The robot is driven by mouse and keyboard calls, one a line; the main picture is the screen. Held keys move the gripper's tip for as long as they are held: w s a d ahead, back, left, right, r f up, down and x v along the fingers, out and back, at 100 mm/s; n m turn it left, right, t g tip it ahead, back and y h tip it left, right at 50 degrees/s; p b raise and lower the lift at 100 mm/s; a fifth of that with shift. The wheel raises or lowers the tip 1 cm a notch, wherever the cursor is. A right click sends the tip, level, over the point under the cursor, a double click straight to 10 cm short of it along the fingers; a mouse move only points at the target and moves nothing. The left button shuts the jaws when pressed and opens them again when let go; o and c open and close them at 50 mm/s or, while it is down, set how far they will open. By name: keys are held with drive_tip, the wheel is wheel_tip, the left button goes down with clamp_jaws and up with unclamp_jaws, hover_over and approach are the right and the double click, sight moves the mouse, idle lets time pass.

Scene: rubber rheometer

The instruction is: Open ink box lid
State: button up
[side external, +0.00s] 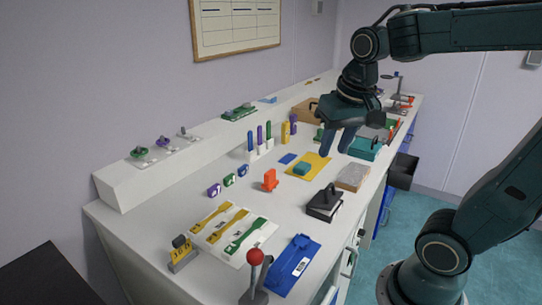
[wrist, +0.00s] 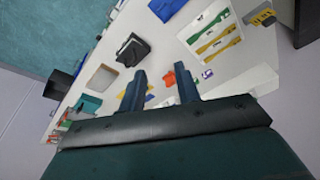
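The frames do not label the ink box. A small black box (side external: 323,205) with a handle on its top stands near the front edge of the bench, its top seemingly shut; it also shows in the wrist view (wrist: 133,50). A teal box (side external: 364,149) with a dark handle stands farther back, also seen in the wrist view (wrist: 88,104). A brown box (side external: 306,112) with a dark handle sits by the rear ledge. My gripper (side external: 334,149) is above the bench, fingers pointing down. In the wrist view its two fingers (wrist: 160,76) are apart with nothing between them.
A tan, clear-looking block (side external: 352,177) lies between the black and teal boxes. A yellow mat (side external: 308,167) with a teal block lies below my gripper. An orange part (side external: 270,180), a blue tray (side external: 293,266) and a red-knobbed lever (side external: 255,258) stand nearer the camera.

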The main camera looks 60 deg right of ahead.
drive_tip(key=s+a+n+t, duration=0.2)
drive_tip(key=s+a+n, duration=0.2)
drive_tip(key=shift+s+a+f+n+y, duration=0.2)
drive_tip(key=shift+s+a+n+y, duration=0.1)
drive_tip(key=shift+a+n, duration=0.1)
drive_tip(key=shift+c, duration=0.4)
drive_tip(key=c, duration=0.4)
drive_tip(key=shift+d, duration=0.1)
clamp_jaws()
drive_tip(key=w+d+f+m+g, duration=0.2)
drive_tip(key=d+f+m, duration=0.3)
drive_tip(key=d+m, duration=0.5)
drive_tip(key=w+d+f+m+g, duration=0.2)
drive_tip(key=d+f+m, duration=0.3)
drive_tip(key=m, duration=1.9)
drive_tip(key=d+g, duration=0.1)
drive_tip(key=d, duration=0.4)
drive_tip(key=shift+w+f+m, duration=0.3)
drive_tip(key=shift+w+f, duration=0.05)
